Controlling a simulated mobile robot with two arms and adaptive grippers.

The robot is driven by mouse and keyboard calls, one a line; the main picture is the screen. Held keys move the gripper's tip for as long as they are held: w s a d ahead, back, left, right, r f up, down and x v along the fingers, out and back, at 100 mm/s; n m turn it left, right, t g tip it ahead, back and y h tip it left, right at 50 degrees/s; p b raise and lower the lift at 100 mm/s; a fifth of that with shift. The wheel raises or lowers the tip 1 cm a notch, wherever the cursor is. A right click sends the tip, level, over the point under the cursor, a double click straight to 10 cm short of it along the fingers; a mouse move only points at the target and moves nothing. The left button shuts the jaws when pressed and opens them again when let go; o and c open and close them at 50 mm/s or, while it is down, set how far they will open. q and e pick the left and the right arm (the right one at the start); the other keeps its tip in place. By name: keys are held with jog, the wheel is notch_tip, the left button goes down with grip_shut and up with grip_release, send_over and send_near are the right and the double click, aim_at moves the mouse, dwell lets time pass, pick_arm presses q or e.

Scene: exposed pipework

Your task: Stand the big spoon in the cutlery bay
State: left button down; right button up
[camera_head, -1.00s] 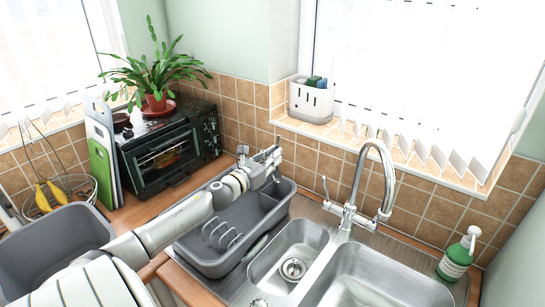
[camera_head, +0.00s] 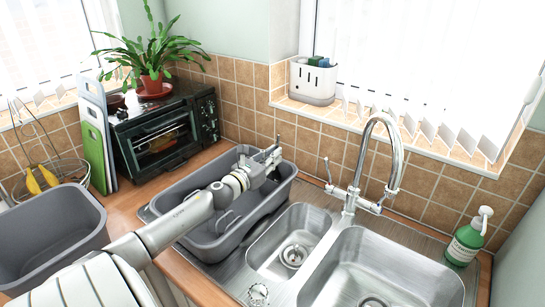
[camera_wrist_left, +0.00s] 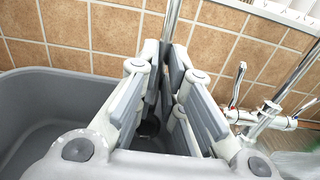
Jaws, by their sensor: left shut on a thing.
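My left gripper (camera_head: 270,160) is over the right end of the grey dish rack (camera_head: 223,240), shut on the big spoon. The spoon's thin metal handle (camera_wrist_left: 170,22) runs upright between the fingertips in the left wrist view, and its top shows faintly above the fingers in the head view. A dark rounded shape shows low between the fingers; I cannot tell if it is the spoon's bowl. The cutlery bay is mostly hidden behind the gripper, so I cannot tell whether the spoon's lower end is inside it. My right gripper is out of view.
The tiled wall stands close behind the gripper. The tap (camera_head: 388,160) and steel sink (camera_head: 390,265) are to the right. A toaster oven (camera_head: 160,140), chopping boards (camera_head: 97,140) and a grey tub (camera_head: 45,235) are at left. A green soap bottle (camera_head: 466,240) stands far right.

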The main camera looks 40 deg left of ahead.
pick_arm(q)
jog(key=c, duration=1.5)
grip_release()
jog(key=s, duration=0.4)
jog(key=s+d, duration=0.1)
jog(key=s, duration=0.7)
jog(key=shift+d, duration=0.15)
